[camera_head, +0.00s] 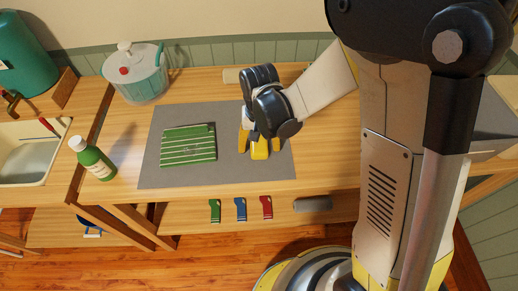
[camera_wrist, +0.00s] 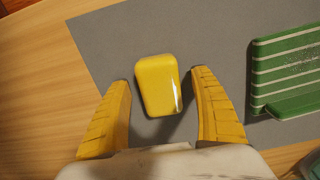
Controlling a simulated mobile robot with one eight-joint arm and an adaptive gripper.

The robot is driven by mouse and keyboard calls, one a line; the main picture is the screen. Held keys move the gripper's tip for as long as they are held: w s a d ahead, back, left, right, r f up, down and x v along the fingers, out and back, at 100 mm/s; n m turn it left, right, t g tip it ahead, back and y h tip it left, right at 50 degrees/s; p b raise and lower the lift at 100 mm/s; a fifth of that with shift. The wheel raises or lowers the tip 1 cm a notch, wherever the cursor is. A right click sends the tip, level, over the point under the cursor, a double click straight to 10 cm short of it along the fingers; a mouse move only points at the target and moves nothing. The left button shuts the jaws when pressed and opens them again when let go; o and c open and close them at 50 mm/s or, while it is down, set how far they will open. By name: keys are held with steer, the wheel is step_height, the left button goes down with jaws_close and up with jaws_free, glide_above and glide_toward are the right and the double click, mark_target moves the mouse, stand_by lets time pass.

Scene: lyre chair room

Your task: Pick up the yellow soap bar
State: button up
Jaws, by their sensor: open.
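The yellow soap bar (camera_wrist: 158,85) lies on the grey mat (camera_wrist: 215,45), seen in the wrist view between and slightly beyond my open fingers. It is a rounded block with a shiny streak on its right side. My gripper (camera_wrist: 161,92) has one yellow finger on each side of the bar, with a gap on both sides. In the head view my gripper (camera_head: 252,146) points down over the right part of the mat. A yellow shape, possibly the soap or a finger, shows below the wrist there, and the arm hides much of that spot.
A green striped dish (camera_head: 188,146) lies on the mat left of my gripper. A green bottle (camera_head: 92,158), a white-lidded tub (camera_head: 137,72) and a sink (camera_head: 30,155) are further left. Green, blue and red clips (camera_head: 240,209) line the lower front. Bare wood lies right of the mat.

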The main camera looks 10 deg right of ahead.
mark_target(260, 146)
steer(key=c, duration=1.3)
steer(key=shift+r+p, duration=0.4)
steer(key=shift+r, duration=0.1)
steer(key=r, duration=0.1)
steer(key=r+p, duration=0.2)
steer(key=r, duration=0.1)
steer(key=shift+s+d, duration=0.15)
steer(key=shift+s, duration=0.2)
steer(key=s+d+r+p, duration=0.1)
steer(key=s+r, duration=0.1)
steer(key=s, duration=0.1)
steer(key=s+d+r+p, duration=0.1)
steer(key=s+d+r, duration=0.1)
steer(key=s, duration=0.1)
steer(key=s+d+r+p, duration=0.1)
steer(key=s+r+p, duration=0.1)
steer(key=s, duration=0.2)
steer(key=shift+d, duration=0.35)
